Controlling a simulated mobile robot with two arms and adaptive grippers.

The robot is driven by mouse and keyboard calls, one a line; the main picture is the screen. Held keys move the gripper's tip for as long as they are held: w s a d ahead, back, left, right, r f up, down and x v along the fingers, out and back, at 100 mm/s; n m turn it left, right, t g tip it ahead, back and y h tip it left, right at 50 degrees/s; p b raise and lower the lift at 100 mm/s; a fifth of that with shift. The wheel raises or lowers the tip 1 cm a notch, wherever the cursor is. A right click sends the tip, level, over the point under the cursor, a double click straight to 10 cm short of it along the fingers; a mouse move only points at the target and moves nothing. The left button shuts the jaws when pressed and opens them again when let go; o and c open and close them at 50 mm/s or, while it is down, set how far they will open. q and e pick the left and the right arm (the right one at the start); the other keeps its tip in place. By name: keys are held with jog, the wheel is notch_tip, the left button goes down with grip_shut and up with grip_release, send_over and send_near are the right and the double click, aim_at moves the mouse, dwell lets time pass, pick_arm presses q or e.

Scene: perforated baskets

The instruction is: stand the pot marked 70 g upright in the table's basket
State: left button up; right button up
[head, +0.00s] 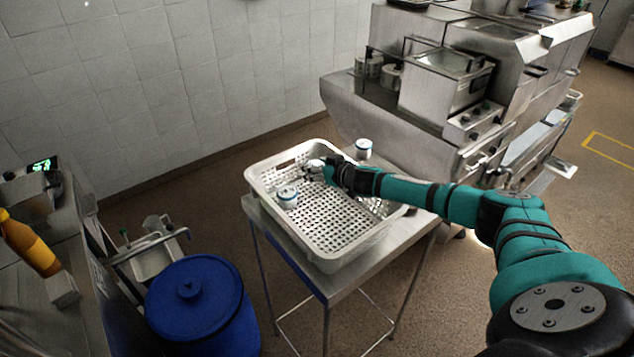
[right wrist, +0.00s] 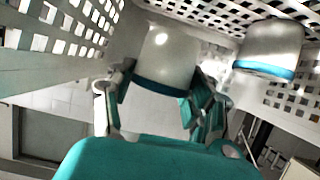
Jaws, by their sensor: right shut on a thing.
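My right gripper (head: 320,170) is inside the far part of the table's basket (head: 335,258), shut on a white pot (head: 315,163). In the right wrist view the held pot (right wrist: 167,58) sits between the two fingers, with a blue band at the end near my palm. A second white and blue pot (head: 287,197) stands in the basket at its left side. It also shows in the right wrist view (right wrist: 268,48), apart from the held pot and turned much the same way. No weight marking is readable. My left gripper is not in view.
A third pot (head: 363,149) stands on the steel table (head: 412,226) behind the basket. The basket's perforated floor is bare in the middle and near part. A blue barrel (head: 195,300) stands left of the table; steel kitchen equipment (head: 440,85) stands behind.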

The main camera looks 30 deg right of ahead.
notch_tip(320, 180, down, 3)
jog(key=shift+s+f, duration=0.1)
jog(key=shift+f, duration=0.05)
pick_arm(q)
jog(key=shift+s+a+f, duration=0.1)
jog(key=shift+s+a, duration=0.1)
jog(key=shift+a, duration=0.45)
pick_arm(e)
jog(key=shift+f, duration=0.3)
jog(key=shift+f, duration=0.1)
jog(key=o, duration=1.2)
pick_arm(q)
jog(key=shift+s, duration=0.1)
